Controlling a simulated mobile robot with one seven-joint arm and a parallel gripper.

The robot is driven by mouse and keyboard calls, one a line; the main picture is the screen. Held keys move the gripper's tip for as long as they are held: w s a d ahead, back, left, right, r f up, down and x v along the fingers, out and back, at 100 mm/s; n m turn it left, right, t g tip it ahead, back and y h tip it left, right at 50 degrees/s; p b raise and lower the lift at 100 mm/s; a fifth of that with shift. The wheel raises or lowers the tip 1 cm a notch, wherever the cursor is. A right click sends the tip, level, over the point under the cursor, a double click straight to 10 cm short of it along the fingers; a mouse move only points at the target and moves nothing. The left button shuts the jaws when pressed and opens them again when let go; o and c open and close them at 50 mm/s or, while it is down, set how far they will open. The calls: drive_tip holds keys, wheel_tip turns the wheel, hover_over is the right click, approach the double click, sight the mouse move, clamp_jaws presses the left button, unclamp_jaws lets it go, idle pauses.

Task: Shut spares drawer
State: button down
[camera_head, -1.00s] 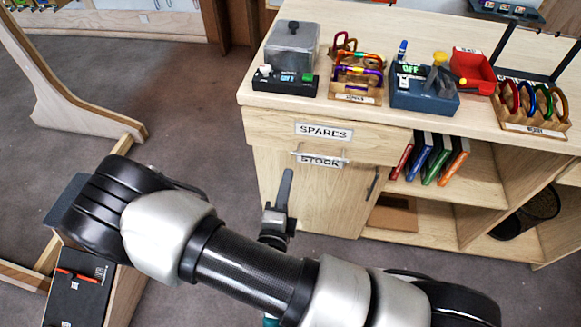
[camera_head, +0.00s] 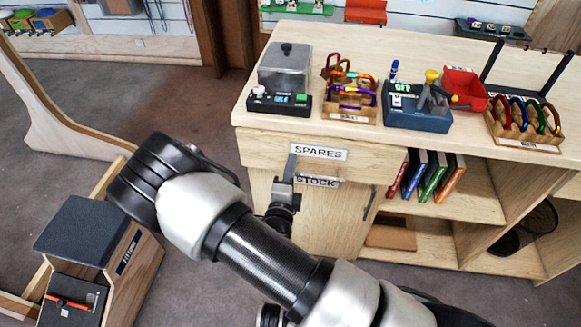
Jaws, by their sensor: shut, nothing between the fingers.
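The spares drawer (camera_head: 272,151) is the pale wood front with a white SPARES label (camera_head: 319,152), under the left part of the counter. How far it stands out from the cabinet is hard to tell from this angle. My gripper (camera_head: 290,166) is shut and empty. It points up in front of the drawer, just left of the label, its tip overlapping the front in the picture. I cannot tell whether it touches. A STOCK label (camera_head: 317,181) sits just below, on the cabinet door (camera_head: 335,220), partly behind a bar.
Books (camera_head: 427,176) stand on the open shelf at right.

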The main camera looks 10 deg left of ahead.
sight(294, 151)
drive_tip(key=w, duration=0.4)
drive_tip(key=shift+w+d, duration=0.1)
drive_tip(key=shift+w+r, duration=0.15)
drive_tip(key=shift+r, duration=0.05)
drive_tip(key=shift+p, duration=0.3)
